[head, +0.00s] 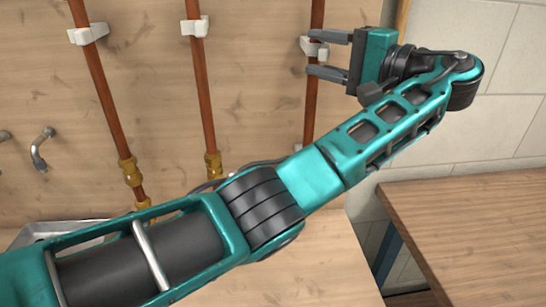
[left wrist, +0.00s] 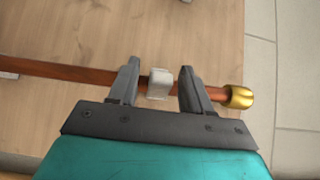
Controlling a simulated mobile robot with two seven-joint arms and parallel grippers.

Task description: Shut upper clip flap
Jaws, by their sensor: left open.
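A white pipe clip (head: 316,49) sits on the rightmost copper pipe (head: 310,108), near the top of the wooden board. My left gripper (head: 309,54) is open and reaches in from the right, one finger above the clip and one below. In the left wrist view the clip (left wrist: 159,84) stands between the two open fingers (left wrist: 158,67), with a gap on each side, and the copper pipe (left wrist: 60,71) passes behind them. The clip is small and partly covered in the head view, so I cannot tell how its flap stands. My right gripper is not in view.
Two more copper pipes carry white clips, one at the left (head: 88,33) and one in the middle (head: 195,27). Brass fittings (head: 131,171) sit lower down. A metal basin (head: 40,231) is at lower left, a wooden table (head: 480,230) at right. My left arm crosses the view.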

